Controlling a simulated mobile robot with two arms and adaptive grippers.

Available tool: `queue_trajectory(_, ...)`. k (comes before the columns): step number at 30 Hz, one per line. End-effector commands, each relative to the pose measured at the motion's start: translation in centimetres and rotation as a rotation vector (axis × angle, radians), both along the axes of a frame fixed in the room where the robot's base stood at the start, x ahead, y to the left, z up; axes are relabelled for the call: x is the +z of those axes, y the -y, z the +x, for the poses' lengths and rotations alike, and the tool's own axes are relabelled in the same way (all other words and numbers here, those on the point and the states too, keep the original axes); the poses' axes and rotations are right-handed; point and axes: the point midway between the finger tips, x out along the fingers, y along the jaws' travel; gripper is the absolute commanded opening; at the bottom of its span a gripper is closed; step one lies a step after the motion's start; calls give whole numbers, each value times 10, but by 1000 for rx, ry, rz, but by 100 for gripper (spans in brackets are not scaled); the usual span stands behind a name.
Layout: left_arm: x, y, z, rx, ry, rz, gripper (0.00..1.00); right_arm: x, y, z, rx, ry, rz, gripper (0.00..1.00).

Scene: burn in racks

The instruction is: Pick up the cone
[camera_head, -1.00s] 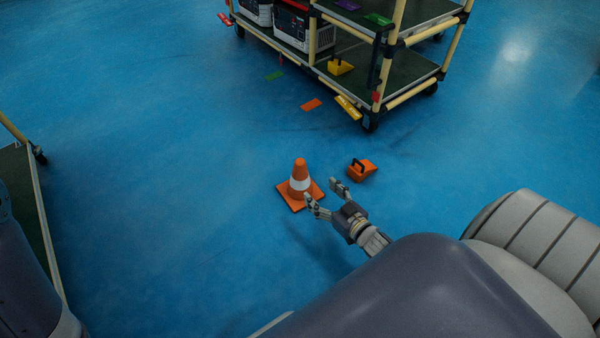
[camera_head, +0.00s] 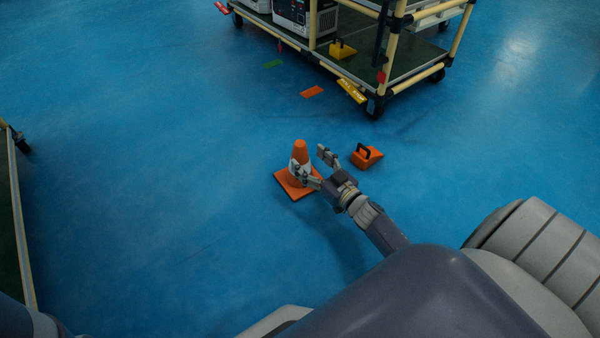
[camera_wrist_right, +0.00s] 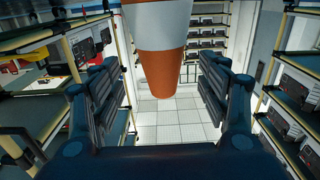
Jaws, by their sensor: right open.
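The orange cone (camera_head: 300,151) with a white band stands upright on its square base on the blue floor in the head view. My right gripper (camera_head: 311,162) is open beside the cone, one finger overlapping its white band in the picture and the other to its right. In the right wrist view the cone (camera_wrist_right: 163,45) hangs into the picture from the top, beyond and between the open fingers of my right gripper (camera_wrist_right: 160,95). I see no contact with certainty. My left gripper is not in view.
An orange block with a black handle (camera_head: 367,157) lies on the floor just right of the gripper. A cart with yellow posts (camera_head: 390,60) stands at the back, with a yellow handled block (camera_head: 342,50) on its lower shelf. Another cart edge (camera_head: 20,230) is at the left.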

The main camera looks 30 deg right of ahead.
Motion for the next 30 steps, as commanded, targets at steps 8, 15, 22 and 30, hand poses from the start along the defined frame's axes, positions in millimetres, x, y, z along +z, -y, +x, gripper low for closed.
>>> queue_trajectory(8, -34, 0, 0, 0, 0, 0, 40, -5, -5, 29, 1, 3, -3, 69)
queue_trajectory(15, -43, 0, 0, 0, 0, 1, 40, -2, -6, 47, 0, 0, -1, 69)
queue_trajectory(22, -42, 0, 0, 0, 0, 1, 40, 0, -6, 47, 0, -1, -1, 69)
queue_trajectory(30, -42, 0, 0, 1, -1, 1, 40, -1, -6, 47, 0, -1, 0, 8)
